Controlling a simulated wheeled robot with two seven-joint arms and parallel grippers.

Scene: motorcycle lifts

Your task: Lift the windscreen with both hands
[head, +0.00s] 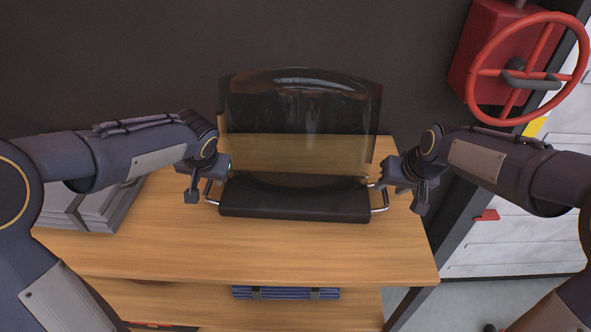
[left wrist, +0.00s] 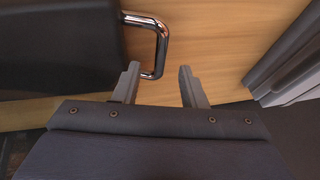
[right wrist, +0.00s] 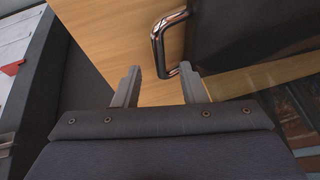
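The windscreen (head: 300,110) is a clear, smoky panel on a black base (head: 295,203), standing on a wooden table. A chrome handle sticks out at each end of the base: the left handle (head: 209,192) and the right handle (head: 382,198). My left gripper (head: 203,184) is open at the left handle. In the left wrist view, that handle (left wrist: 162,45) reaches in between the spread fingers, nearer the left one. My right gripper (head: 403,190) is open at the right handle. In the right wrist view, that handle (right wrist: 156,42) ends between the fingers, close to the right one. I cannot tell the depth.
The wooden table (head: 300,252) has clear room in front of the base. A grey case (head: 95,208) lies at its left. A red handwheel (head: 480,75) stands at the upper right. A blue bundle (head: 286,293) sits on the lower shelf. A dark wall is behind.

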